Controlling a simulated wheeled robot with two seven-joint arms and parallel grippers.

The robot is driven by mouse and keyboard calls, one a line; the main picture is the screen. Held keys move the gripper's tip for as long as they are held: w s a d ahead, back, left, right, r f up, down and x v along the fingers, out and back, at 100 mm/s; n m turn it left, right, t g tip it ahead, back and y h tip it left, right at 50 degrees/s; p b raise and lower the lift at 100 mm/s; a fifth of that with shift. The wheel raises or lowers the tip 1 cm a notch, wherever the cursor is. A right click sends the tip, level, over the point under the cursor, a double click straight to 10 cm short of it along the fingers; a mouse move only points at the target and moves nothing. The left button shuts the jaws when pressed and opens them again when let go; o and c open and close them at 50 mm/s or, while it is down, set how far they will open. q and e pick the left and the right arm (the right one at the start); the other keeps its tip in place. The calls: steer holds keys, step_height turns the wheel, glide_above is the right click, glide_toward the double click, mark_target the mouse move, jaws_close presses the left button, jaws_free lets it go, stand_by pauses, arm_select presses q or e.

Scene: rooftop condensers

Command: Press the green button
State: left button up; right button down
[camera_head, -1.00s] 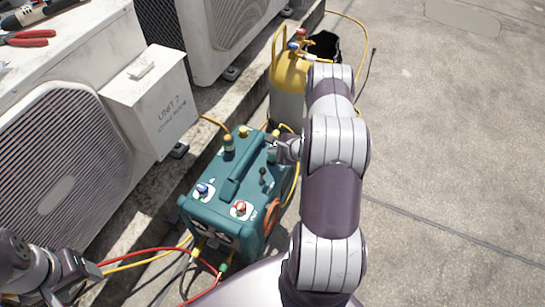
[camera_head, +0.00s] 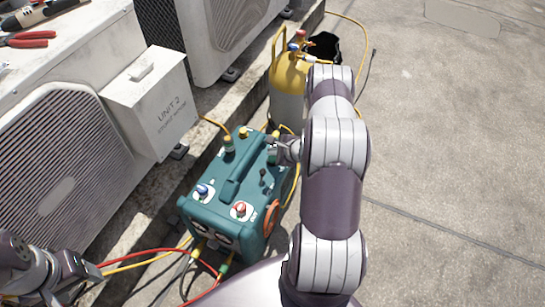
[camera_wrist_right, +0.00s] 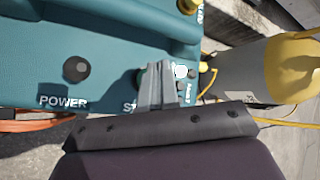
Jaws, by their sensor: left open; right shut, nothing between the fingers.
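The teal machine (camera_head: 215,215) stands on the roof between the condenser and my right arm. In the right wrist view its panel (camera_wrist_right: 105,90) shows the word POWER below a black knob (camera_wrist_right: 76,69), and a label beginning "ST", its rest hidden behind my fingers. My right gripper (camera_wrist_right: 158,70) is shut and empty, with its fingertips over the panel above that label. A small pale round part (camera_wrist_right: 180,71) shows just right of the fingertips. I cannot make out the green button; the fingers may cover it. In the head view my right gripper (camera_head: 274,148) is at the machine's far right edge. My left gripper (camera_head: 88,269) is open, low at the left.
A yellow-topped grey cylinder (camera_head: 287,95) stands behind the machine. The UNIT 2 box (camera_head: 165,110) and condenser are on the left. Red and yellow hoses (camera_head: 150,252) run between the left gripper and machine. Open concrete (camera_head: 450,150) lies to the right.

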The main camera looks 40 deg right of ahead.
mark_target(274, 159)
steer(key=shift+f, duration=0.1)
stand_by(0.7)
steer(key=shift+f, duration=0.35)
steer(key=shift+f+b, duration=0.5)
steer(key=shift+f, duration=0.3)
stand_by(0.8)
steer(key=shift+r+p, duration=1.25)
steer(key=shift+p, duration=0.05)
step_height(274, 159, up, 5)
steer(key=p, duration=0.5)
steer(key=shift+r, duration=0.1)
